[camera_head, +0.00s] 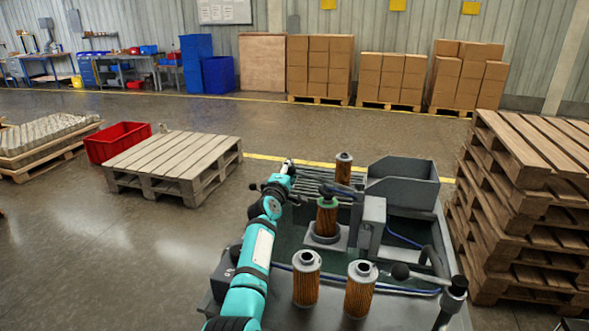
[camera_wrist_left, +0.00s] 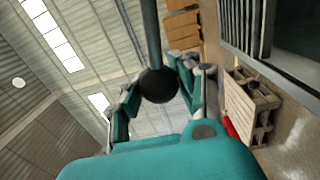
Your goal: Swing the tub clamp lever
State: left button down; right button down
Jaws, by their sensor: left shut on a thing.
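My left gripper (camera_head: 288,168) is at the far end of the teal arm, by the left back side of the grey tub bench (camera_head: 384,308). In the left wrist view its fingers close around a black ball knob (camera_wrist_left: 158,87) on a dark lever rod (camera_wrist_left: 151,38). In the head view the hold is too small to make out. A filter cartridge with a green ring (camera_head: 327,217) stands upright on a seat in the bench, right of the gripper. My right gripper is not in view.
Two cartridges (camera_head: 306,279) (camera_head: 360,290) stand at the front of the bench, and another (camera_head: 343,167) at the back. A grey bin (camera_head: 403,186) sits back right. Stacked pallets (camera_head: 525,150) stand close on the right; a low pallet (camera_head: 175,160) lies left.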

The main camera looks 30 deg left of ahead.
pick_arm(q)
jog(key=shift+a+f+n+b, duration=0.1)
jog(key=shift+f+n+b, duration=0.4)
jog(key=shift+f, duration=0.55)
jog(key=c, duration=1.3)
grip_release()
jog(key=shift+s+r, duration=0.1)
jog(key=o, duration=0.4)
jog(key=shift+s+r, duration=0.15)
jog(key=shift+r, duration=0.05)
jog(key=shift+o, duration=0.2)
jog(key=shift+s+f, duration=0.1)
jog(key=shift+s, duration=0.1)
jog(key=v, duration=1.1)
jog(key=shift+s, duration=0.25)
jog(key=shift+f, duration=0.2)
